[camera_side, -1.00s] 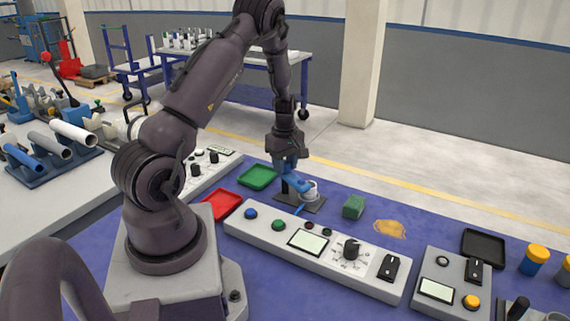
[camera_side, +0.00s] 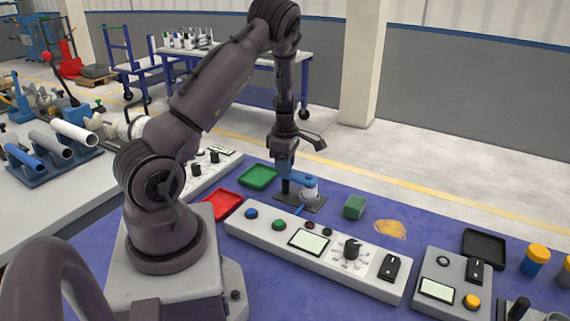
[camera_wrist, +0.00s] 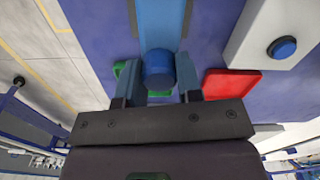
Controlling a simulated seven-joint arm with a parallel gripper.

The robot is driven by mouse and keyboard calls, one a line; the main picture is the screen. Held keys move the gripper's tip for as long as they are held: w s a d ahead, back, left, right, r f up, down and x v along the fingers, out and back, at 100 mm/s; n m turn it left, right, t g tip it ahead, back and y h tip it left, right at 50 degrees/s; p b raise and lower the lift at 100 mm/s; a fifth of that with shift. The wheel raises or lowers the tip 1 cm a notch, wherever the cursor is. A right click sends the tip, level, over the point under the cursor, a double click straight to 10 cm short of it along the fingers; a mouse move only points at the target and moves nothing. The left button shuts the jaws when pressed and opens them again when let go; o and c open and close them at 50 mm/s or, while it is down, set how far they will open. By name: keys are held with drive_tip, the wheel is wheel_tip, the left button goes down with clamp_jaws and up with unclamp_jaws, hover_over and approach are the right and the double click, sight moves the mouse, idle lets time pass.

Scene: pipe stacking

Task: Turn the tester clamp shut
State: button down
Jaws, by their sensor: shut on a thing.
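The tester clamp (camera_side: 298,181) is a blue arm on a dark post, standing on a dark base plate behind the long control panel. Its right end lies over a pale round piece (camera_side: 310,195), and I cannot tell whether they touch. My gripper (camera_side: 285,165) points down at the clamp's left end. In the wrist view, my gripper (camera_wrist: 160,84) has its fingers on both sides of a round blue knob (camera_wrist: 159,68), with the flat blue clamp arm (camera_wrist: 162,20) running away from it. The lower part of the knob is hidden.
The long control panel (camera_side: 270,229) stands close in front of the clamp. A green tray (camera_side: 258,177) and a red tray (camera_side: 222,204) lie to the left. A green block (camera_side: 354,207) and a yellow cloth-like patch (camera_side: 390,229) lie to the right.

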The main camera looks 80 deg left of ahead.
drive_tip(key=shift+w, duration=0.1)
idle(0.3)
drive_tip(key=c, duration=0.8)
unclamp_jaws()
wheel_tip(320, 180, up, 13)
drive_tip(key=shift+f, duration=0.1)
